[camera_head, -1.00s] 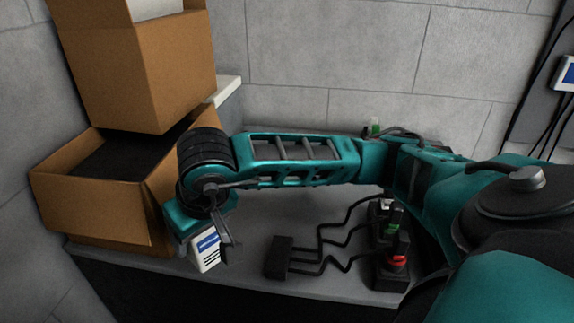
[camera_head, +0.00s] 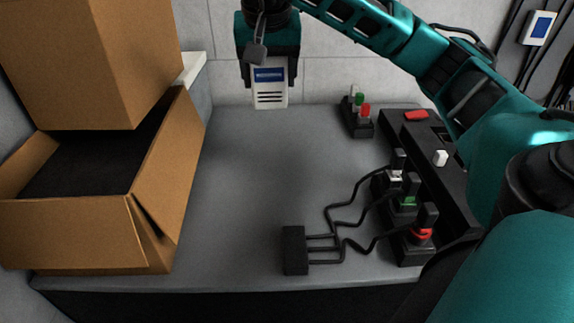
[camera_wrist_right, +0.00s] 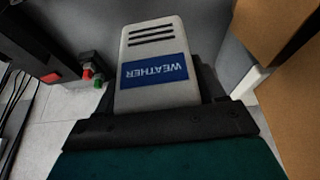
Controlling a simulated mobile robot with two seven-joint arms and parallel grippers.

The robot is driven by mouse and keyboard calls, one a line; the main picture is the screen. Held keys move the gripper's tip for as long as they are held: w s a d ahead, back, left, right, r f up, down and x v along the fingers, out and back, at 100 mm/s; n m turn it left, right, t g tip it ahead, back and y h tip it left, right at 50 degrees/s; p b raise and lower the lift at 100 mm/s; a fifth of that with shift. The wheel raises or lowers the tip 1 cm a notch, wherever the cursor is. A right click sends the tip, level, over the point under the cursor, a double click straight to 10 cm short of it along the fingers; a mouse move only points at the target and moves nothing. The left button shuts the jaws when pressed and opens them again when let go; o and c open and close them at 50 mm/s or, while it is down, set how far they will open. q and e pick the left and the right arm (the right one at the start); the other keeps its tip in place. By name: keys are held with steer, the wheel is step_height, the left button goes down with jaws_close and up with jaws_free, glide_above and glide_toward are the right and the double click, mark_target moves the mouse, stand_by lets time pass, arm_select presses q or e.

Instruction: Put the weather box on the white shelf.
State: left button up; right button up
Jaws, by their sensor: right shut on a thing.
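The weather box (camera_head: 270,87) is a small white box with a blue label and dark slots. My right gripper (camera_head: 269,72) is shut on it and holds it upright above the back of the grey table. In the right wrist view the weather box (camera_wrist_right: 152,62) sits between the fingers, its label reading WEATHER. The white shelf (camera_head: 194,68) shows only as a narrow pale edge behind the cardboard boxes, left of the gripper; the rest is hidden. A pale edge also shows at the right of the wrist view (camera_wrist_right: 247,82). My left gripper is not in view.
An open cardboard box (camera_head: 85,228) and another above it (camera_head: 95,65) stand at the left. A black block (camera_head: 295,250) with cables, a plug strip (camera_head: 408,246) and a small coloured-button holder (camera_head: 358,124) are on the table (camera_head: 250,190). The table's middle is clear.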

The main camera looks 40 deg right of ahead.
steer(key=shift+s+d+f, duration=0.1)
steer(key=shift+d+f, duration=0.05)
steer(key=shift+d, duration=0.05)
step_height(320, 180, down, 19)
steer(key=shift+f+b, duration=0.1)
steer(key=shift+b, duration=0.45)
steer(key=shift+f, duration=0.1)
steer(key=o, duration=1.3)
steer(key=shift+c, duration=0.2)
